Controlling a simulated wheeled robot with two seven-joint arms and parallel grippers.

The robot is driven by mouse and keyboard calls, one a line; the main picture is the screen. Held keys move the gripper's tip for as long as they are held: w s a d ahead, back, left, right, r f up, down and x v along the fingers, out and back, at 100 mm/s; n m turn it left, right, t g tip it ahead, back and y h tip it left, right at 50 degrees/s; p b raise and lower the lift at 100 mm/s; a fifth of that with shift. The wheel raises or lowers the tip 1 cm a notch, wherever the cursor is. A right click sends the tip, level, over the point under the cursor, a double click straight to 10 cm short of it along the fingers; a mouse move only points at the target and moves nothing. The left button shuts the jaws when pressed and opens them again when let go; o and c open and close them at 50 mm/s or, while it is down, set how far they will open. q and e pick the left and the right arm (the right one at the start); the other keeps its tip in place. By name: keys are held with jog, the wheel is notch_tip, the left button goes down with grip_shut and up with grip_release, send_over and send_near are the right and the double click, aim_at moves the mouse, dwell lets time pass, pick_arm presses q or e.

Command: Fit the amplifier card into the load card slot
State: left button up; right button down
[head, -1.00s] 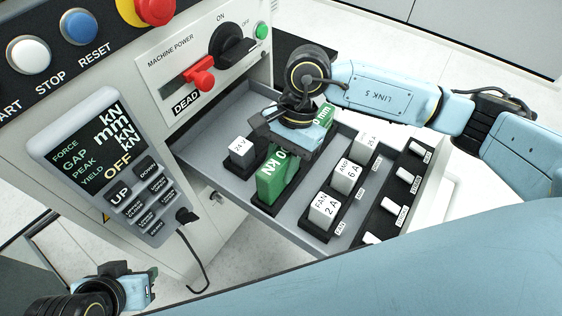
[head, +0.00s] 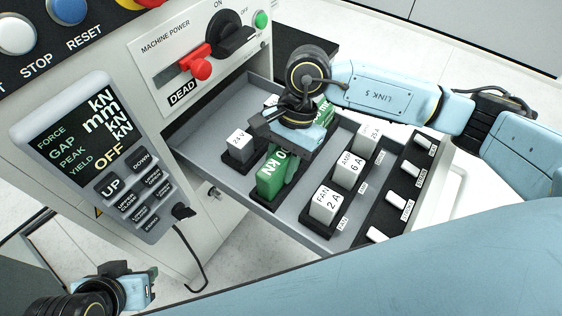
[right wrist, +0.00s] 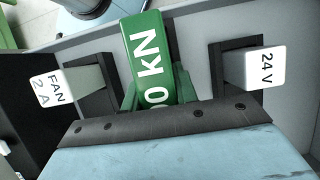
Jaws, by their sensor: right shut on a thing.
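The green amplifier card (head: 269,181), its label partly hidden and ending in "0 kN", stands about upright at its black slot (head: 259,211) in the grey drawer. My right gripper (head: 287,151) is shut on this card from behind and above; its fingertips are mostly hidden. In the right wrist view the card (right wrist: 152,58) rises ahead of the gripper's dark front edge. I cannot tell how deep its lower end sits. A second green card (head: 322,112), marked mm, shows behind the gripper. My left gripper (head: 140,284) is at the lower left, away from the drawer; its jaws are unclear.
A 24 V block (head: 240,146) stands left of the card, and FAN 2 A (head: 324,205) and AMP 6 A (head: 348,170) blocks stand right. White switches (head: 404,190) line the drawer's right side. A pendant (head: 95,150) reading OFF hangs at left.

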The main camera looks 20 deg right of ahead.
jog(key=shift+f, duration=0.25)
jog(key=c, duration=1)
grip_release()
jog(key=p+v, duration=0.4)
jog(key=v, duration=0.9)
jog(key=shift+r, duration=0.2)
